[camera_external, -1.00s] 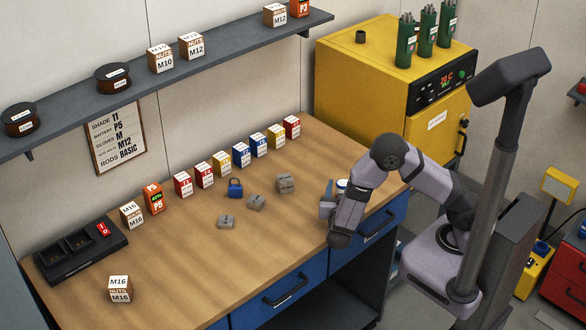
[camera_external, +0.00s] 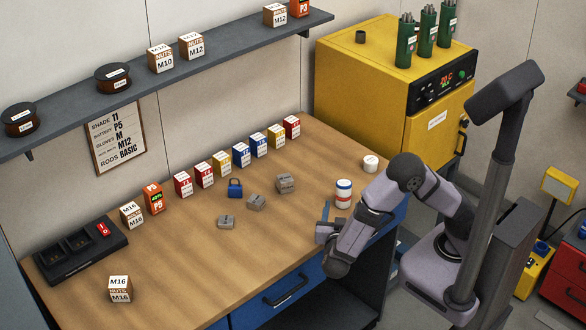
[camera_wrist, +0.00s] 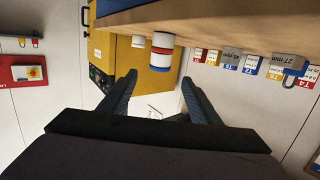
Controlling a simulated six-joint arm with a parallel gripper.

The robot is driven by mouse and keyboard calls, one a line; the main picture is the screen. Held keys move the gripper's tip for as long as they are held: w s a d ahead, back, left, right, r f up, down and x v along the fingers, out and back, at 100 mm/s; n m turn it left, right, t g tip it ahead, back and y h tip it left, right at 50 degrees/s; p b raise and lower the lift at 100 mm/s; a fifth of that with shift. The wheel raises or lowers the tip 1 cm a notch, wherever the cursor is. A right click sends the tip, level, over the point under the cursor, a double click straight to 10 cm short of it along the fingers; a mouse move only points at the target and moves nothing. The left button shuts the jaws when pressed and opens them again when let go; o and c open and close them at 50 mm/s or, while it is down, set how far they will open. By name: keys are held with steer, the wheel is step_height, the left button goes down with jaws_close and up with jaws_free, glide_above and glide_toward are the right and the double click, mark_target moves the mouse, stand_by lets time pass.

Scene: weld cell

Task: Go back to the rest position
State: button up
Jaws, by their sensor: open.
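My gripper (camera_external: 325,222) is over the front edge of the wooden bench (camera_external: 170,255), to the right of the middle, with one blue finger pointing up. In the wrist view my gripper (camera_wrist: 157,92) shows its two dark fingers spread apart with nothing between them. A white cylinder with red and blue bands (camera_external: 344,194) stands upright on the bench just beyond my gripper, apart from it. It also shows in the wrist view (camera_wrist: 162,50). A small white round item (camera_external: 370,163) sits behind it near the bench's right end.
A row of coloured boxes (camera_external: 241,155) lines the wall side. Grey blocks (camera_external: 256,202) and a blue padlock (camera_external: 235,188) lie mid-bench. A yellow oven (camera_external: 370,85) stands at the back right. A dark charger (camera_external: 80,255) and an M16 box (camera_external: 120,289) are at left.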

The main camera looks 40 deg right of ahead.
stand_by(0.4)
steer(key=w+a+r+n+t+y+p, duration=0.1)
steer(key=w+a+r+n+y+p, duration=0.2)
steer(key=w+y, duration=0.35)
steer(key=w+a+r+n+t+y+p, duration=0.1)
steer(key=w+a+n+y+p, duration=0.25)
steer(key=w+y, duration=0.3)
steer(key=s+d+f+n+g, duration=0.1)
steer(key=s+d+f+g, duration=0.1)
steer(key=s+d, duration=0.1)
steer(key=s+d+f+n+g+y, duration=0.1)
steer(key=s+d+f+n+g, duration=0.1)
steer(key=s+d+g, duration=0.1)
steer(key=s+d+f+n+g+b, duration=0.1)
steer(key=s+d+f+n+g, duration=0.1)
steer(key=s+d, duration=0.1)
steer(key=shift+s+d+f+y, duration=0.2)
steer(key=shift+s+y, duration=0.1)
steer(key=shift+s, duration=0.3)
steer(key=s+d+f+g+h+b, duration=0.1)
steer(key=s+d+g, duration=0.1)
steer(key=s+d, duration=0.3)
steer(key=s+d+f+m+g+h+b, duration=0.1)
steer(key=s+d+g+b, duration=0.1)
steer(key=s+d, duration=0.4)
steer(key=shift+s+d+f+g, duration=0.15)
steer(key=shift+s+f+g, duration=0.15)
steer(key=shift+s+g, duration=0.4)
steer(key=shift+s, duration=0.1)
